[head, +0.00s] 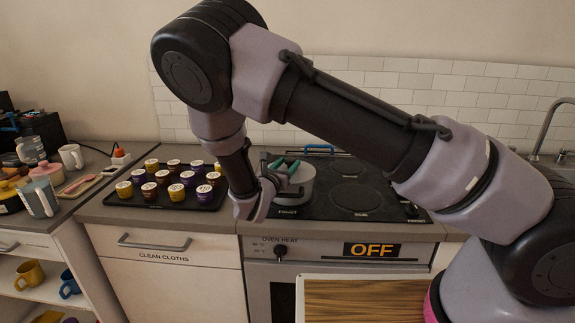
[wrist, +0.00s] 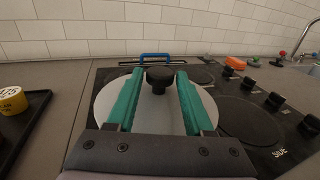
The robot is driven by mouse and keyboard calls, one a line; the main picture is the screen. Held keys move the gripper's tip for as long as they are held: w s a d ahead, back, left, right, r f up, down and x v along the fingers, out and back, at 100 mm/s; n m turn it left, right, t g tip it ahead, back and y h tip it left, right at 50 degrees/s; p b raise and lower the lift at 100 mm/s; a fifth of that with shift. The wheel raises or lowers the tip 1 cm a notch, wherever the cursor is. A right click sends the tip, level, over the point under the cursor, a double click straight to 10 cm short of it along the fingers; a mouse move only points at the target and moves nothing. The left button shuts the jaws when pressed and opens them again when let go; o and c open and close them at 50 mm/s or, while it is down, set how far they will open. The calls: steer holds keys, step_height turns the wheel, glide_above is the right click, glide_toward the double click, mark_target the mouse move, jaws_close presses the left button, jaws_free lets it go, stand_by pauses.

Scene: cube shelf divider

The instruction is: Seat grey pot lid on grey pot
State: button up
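The grey pot (head: 293,191) stands on the black hob, partly hidden behind my gripper in the head view. The grey pot lid (wrist: 111,97) is a pale disc with a black knob (wrist: 159,78) in the wrist view. My gripper (wrist: 160,72) has teal fingers, which also show over the pot in the head view (head: 284,167). The lid is level or nearly so over the pot. The lid hides the pot in the wrist view, so I cannot tell whether their rims touch.
A black tray (head: 133,199) with several small tubs stands left of the hob. A blue-handled item (wrist: 155,57) lies behind the lid. Hob knobs (wrist: 275,101) are at the right. A wooden board (head: 370,300) is in front of the oven.

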steer(key=o, duration=0.6)
steer(key=shift+c, duration=0.2)
steer(key=shift+s, duration=0.1)
steer(key=v, duration=0.8)
